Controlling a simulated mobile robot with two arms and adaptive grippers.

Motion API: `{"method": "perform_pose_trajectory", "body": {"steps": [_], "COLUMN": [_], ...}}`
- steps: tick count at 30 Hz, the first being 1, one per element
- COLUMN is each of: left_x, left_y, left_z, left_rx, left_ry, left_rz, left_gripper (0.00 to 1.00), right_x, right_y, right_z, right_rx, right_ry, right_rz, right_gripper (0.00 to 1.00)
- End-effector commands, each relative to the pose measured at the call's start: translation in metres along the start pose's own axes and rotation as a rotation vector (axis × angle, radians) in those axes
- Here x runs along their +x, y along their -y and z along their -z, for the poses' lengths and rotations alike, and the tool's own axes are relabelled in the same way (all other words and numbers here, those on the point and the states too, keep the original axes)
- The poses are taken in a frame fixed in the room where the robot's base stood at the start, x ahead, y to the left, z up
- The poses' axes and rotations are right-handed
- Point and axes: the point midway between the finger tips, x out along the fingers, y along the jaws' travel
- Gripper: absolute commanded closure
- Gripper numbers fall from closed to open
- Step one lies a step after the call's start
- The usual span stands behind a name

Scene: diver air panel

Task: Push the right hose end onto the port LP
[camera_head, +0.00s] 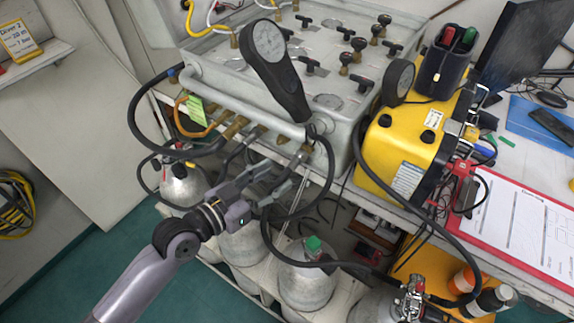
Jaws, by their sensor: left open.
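My left gripper (277,180) is open just below the front edge of the grey air panel (225,75). Its fingers point up and to the right, toward the brass ports (257,132) in a row on that edge. I cannot read which port is LP. A black hose (328,180) curves down from the panel's right front corner, passing right of the gripper. Another black hose (135,118) loops at the panel's left. I cannot tell which is the right hose or where its end is. Nothing is clearly held between the fingers. My right gripper is not in view.
A dial gauge (268,42) on a black handset stands over the panel, beside several black valve knobs. Grey cylinders (308,285) stand below. A yellow case (395,150) and a red clipboard (520,225) lie to the right. Hanging hoses crowd the space around the gripper.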

Motion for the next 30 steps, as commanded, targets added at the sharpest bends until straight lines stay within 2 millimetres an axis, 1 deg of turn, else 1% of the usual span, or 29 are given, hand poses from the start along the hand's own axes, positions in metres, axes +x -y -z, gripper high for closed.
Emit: {"method": "perform_pose_trajectory", "body": {"steps": [1, 3, 6, 10, 15, 21, 30], "left_x": [0.011, 0.022, 0.035, 0.046, 0.051, 0.051, 0.051], "left_y": [0.001, 0.0, 0.001, 0.001, 0.0, 0.0, 0.001], "left_z": [0.002, 0.002, 0.001, 0.001, 0.0, -0.001, -0.001], "left_rx": [-0.002, -0.002, -0.001, -0.001, 0.0, 0.001, 0.0], "left_ry": [-0.002, -0.002, -0.002, -0.001, 0.0, 0.0, 0.001], "left_rz": [0.002, 0.0, 0.002, 0.002, 0.001, 0.001, 0.001], "left_gripper": [0.56, 0.56, 0.56, 0.56, 0.56, 0.56, 0.75], "right_x": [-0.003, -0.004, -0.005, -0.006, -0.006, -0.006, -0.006], "right_y": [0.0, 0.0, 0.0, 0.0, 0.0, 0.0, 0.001], "right_z": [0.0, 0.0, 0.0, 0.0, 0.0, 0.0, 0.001], "right_rx": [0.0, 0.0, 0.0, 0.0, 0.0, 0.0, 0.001], "right_ry": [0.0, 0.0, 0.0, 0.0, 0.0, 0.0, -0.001], "right_rz": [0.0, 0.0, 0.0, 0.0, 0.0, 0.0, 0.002], "right_gripper": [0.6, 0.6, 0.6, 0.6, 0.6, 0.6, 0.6]}}
